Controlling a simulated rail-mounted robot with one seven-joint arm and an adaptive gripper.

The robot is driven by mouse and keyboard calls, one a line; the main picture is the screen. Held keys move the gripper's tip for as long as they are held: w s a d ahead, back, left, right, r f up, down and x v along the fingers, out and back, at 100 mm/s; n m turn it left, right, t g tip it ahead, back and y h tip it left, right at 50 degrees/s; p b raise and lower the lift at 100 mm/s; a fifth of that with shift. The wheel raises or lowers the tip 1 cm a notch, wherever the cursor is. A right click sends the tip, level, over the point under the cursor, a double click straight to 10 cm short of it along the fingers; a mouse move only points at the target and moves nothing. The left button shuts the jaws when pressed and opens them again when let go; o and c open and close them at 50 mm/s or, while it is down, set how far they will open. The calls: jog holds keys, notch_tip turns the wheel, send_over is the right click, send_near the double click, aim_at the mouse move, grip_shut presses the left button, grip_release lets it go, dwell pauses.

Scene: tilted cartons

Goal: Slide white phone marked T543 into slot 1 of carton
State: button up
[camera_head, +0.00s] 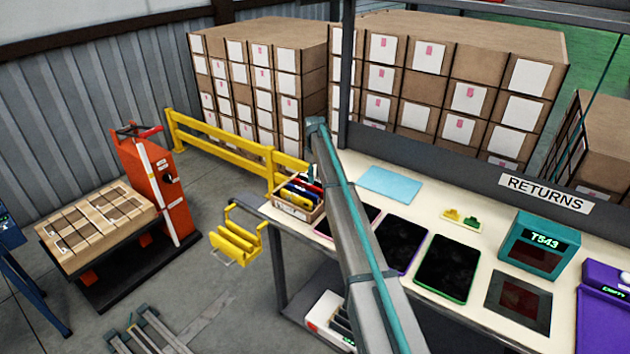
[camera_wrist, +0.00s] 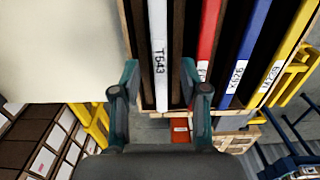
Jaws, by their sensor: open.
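The white phone marked T543 (camera_wrist: 159,55) stands on edge in the leftmost visible slot of the carton (camera_wrist: 236,118), between dark dividers. How deep it sits is hard to tell. My gripper (camera_wrist: 160,78) is open, with one finger on each side of the phone and gaps between. Red, blue and yellow phones stand in the slots to the right. In the head view the carton (camera_head: 290,208) is at the left end of the bench, and my gripper (camera_head: 313,173) is just over it, partly hidden by my arm. The white phone is not clear there.
The bench (camera_head: 470,212) holds several dark tablets, a blue mat (camera_head: 390,184) and a teal box showing T543 (camera_head: 541,240). A yellow rack (camera_head: 237,243) hangs off the bench's left end, close to the carton. A yellow rail (camera_head: 225,143) stands behind.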

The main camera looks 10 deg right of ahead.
notch_tip(320, 180, up, 10)
jog(key=shift+f, duration=0.15)
dwell(0.3)
notch_tip(320, 180, up, 7)
jog(key=p, duration=0.2)
jog(key=shift+p, duration=0.4)
